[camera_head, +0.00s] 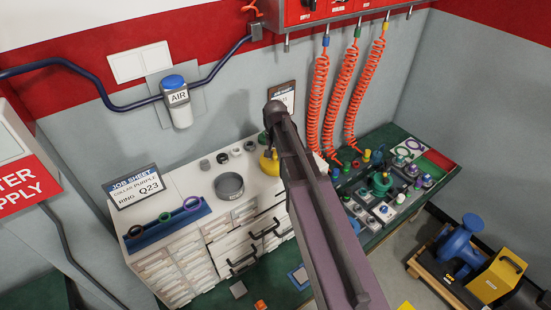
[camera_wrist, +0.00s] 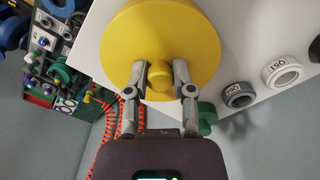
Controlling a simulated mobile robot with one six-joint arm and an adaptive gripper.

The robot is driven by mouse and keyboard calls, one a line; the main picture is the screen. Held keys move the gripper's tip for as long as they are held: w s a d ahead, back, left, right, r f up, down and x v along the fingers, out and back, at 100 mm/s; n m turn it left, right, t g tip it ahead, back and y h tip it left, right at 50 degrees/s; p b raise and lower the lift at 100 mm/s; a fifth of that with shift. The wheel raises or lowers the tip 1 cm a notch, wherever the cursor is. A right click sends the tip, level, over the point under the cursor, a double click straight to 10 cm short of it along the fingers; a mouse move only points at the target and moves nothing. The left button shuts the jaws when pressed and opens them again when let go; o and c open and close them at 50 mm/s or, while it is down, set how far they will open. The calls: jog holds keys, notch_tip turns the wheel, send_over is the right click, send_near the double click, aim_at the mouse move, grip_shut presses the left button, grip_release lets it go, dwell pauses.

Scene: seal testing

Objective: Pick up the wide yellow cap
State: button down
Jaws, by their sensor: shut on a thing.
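The wide yellow cap (camera_wrist: 160,35) is a round disc with a small central knob (camera_wrist: 160,77). It fills the upper middle of the wrist view. My gripper (camera_wrist: 162,80) is shut on the knob, one finger on each side. In the head view the cap (camera_head: 268,162) shows as a yellow patch at the right end of the white cabinet top, partly hidden behind my arm. My gripper is mostly hidden behind the arm there. I cannot tell whether the cap touches the cabinet top.
Grey and dark rings (camera_wrist: 283,72) and a green part (camera_wrist: 207,113) stand near the cap. Orange coiled hoses (camera_head: 318,100) hang behind my arm. A crowded green bench (camera_head: 437,195) lies right.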

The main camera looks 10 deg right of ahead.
aim_at(275, 155)
notch_tip(275, 155, up, 3)
jog(key=p, duration=0.3)
jog(key=shift+r, duration=0.15)
jog(key=s+a+r+p, duration=0.1)
jog(key=s+a+p, duration=0.1)
jog(key=s, duration=1.3)
jog(key=shift+s+a+r, duration=0.15)
jog(key=shift+s+r, duration=0.15)
jog(key=shift+s, duration=0.1)
